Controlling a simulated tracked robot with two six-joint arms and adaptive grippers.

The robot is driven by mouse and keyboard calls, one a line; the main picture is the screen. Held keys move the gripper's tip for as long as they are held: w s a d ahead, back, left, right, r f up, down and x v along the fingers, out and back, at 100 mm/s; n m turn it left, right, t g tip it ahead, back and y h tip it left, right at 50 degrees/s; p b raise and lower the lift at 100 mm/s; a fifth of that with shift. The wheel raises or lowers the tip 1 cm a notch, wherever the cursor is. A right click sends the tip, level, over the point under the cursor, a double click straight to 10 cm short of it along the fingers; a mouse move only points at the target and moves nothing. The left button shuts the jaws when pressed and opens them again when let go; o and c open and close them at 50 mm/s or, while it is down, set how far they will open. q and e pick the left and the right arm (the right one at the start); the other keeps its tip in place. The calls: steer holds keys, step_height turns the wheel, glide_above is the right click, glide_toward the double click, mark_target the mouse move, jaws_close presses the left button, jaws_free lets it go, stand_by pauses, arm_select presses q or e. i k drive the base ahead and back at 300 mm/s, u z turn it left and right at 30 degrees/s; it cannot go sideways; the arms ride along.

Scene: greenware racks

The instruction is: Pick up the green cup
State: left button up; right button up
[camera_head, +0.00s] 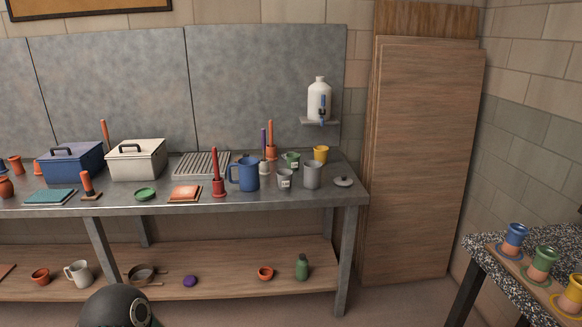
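A green cup (544,259) stands on a round base on the speckled table at the right, between a blue cup (515,235) and a yellow cup (571,294). A second, smaller green cup (292,159) with a pale label stands on the metal bench, behind a grey labelled cup (285,179) and left of a yellow cup (320,154). Neither of my grippers is in view, and nothing is seen touching either green cup.
The metal bench (330,202) holds a blue pitcher (248,174), a grey cylinder (312,175), lidded boxes and tools. Its lower shelf (215,259) holds pots and a green bottle (302,267). The speckled table (487,256) is at the right. Floor shows between them.

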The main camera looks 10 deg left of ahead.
mark_target(293, 162)
steer(key=u, duration=0.25)
steer(key=i, duration=1.65)
steer(key=z, duration=0.25)
